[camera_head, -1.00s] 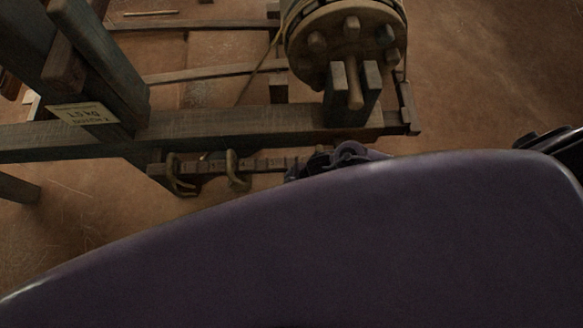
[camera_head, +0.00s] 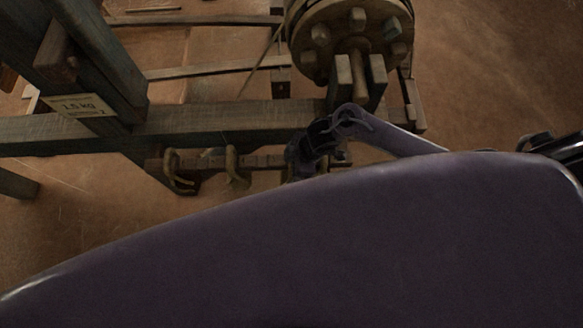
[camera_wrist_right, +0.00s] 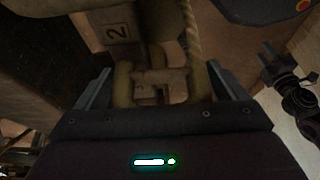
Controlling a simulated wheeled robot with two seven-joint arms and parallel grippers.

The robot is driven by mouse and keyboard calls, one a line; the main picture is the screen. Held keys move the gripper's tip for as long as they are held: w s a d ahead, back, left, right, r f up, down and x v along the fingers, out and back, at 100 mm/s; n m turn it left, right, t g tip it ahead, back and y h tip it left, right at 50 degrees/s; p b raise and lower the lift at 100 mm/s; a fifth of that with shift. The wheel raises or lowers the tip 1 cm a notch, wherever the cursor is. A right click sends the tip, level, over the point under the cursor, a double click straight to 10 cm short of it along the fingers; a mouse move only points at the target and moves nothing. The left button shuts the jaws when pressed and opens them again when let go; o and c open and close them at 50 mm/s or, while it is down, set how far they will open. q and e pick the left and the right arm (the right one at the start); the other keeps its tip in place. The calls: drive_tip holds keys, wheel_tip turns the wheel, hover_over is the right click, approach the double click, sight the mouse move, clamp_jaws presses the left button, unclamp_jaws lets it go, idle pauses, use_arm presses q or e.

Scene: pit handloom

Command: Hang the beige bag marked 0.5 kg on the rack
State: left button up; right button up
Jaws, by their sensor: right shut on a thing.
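The rack (camera_head: 212,162) is a dark wooden bar with curved tan hooks, below the loom's long beam in the head view. My right gripper (camera_head: 302,158) is at the bar's right end, partly hidden by my own purple body. In the right wrist view my right gripper (camera_wrist_right: 160,90) is shut on a tan handle-like piece (camera_wrist_right: 152,77), with a rope (camera_wrist_right: 192,35) running up beside it. The beige bag cannot be made out as a whole, and no 0.5 kg mark is readable. My left gripper is not in view.
A pegged wooden wheel (camera_head: 345,30) stands behind the loom beam (camera_head: 225,118). A pale label with a 2 (camera_wrist_right: 116,33) shows in the wrist view. Bare floor lies right of the loom.

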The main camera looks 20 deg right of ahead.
drive_tip(key=shift+w+d+b, duration=0.2)
drive_tip(key=shift+w+b, duration=0.15)
drive_tip(key=shift+w, duration=0.45)
drive_tip(key=shift+w+d+b, duration=0.2)
drive_tip(key=shift+w+b, duration=0.15)
drive_tip(key=shift+w, duration=0.45)
drive_tip(key=shift+f+b, duration=0.75)
drive_tip(key=shift+f, duration=0.4)
drive_tip(key=shift+f, duration=0.25)
drive_tip(key=shift+s, duration=0.1)
drive_tip(key=o, duration=1.5)
drive_tip(key=shift+f, duration=0.1)
